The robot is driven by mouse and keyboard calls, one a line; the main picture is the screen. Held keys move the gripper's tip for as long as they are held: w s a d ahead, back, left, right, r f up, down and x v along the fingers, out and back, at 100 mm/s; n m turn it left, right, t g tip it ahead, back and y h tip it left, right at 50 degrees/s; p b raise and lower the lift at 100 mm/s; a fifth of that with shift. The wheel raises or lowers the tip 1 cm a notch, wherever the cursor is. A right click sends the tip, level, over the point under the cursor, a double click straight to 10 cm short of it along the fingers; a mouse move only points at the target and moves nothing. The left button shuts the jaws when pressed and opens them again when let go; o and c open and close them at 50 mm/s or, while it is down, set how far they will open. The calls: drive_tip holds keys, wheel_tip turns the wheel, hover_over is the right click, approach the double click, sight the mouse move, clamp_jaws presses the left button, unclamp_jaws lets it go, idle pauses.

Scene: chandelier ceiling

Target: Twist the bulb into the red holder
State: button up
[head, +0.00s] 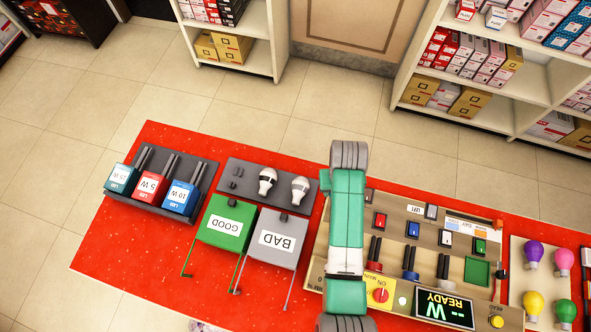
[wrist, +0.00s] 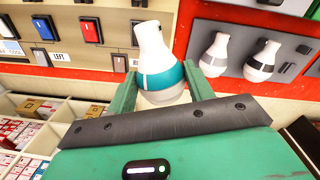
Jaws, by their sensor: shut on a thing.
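My gripper (wrist: 162,86) is shut on a white bulb (wrist: 150,42) with a teal band in the wrist view. Its narrow neck points up, away from my palm, and its round end sits between the two green fingers. The bulb appears held clear of the panel. In the head view a small red-based holder with dark prongs (head: 374,266) stands on the beige console (head: 395,205), just right of my arm. My gripper and the held bulb are hidden in the head view. I cannot identify the red holder in the wrist view.
A grey tray (head: 236,167) holds two white bulbs. Green GOOD (head: 222,225) and grey BAD (head: 276,240) boxes stand left of my arm. Coloured bulbs stand at the right; shelves stand beyond the table.

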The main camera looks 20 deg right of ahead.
drive_tip(key=s+d+f+m+p, duration=0.2)
drive_tip(key=s+d, duration=0.2)
drive_tip(key=s, duration=0.4)
drive_tip(key=s+d+f+m+p, duration=0.1)
drive_tip(key=s+d+p, duration=0.25)
drive_tip(key=s, duration=0.45)
drive_tip(key=shift+m, duration=0.3)
drive_tip(key=f+b, duration=0.6)
drive_tip(key=b, duration=0.1)
drive_tip(key=shift+w+d+f, duration=0.1)
drive_tip(key=shift+w+f, duration=0.1)
drive_tip(key=shift+f, duration=0.2)
drive_tip(key=shift+f+b, duration=0.4)
drive_tip(key=shift+f, duration=0.2)
drive_tip(key=shift+f, duration=0.1)
drive_tip(key=shift+p, duration=0.35)
drive_tip(key=shift+s, duration=0.1)
drive_tip(key=shift+s+a+p, duration=0.65)
drive_tip(key=shift+a+p, duration=0.05)
drive_tip(key=shift+p, duration=0.1)
drive_tip(key=shift+s+a+p, duration=0.5)
drive_tip(key=shift+s+p, duration=0.15)
drive_tip(key=shift+p, duration=0.3)
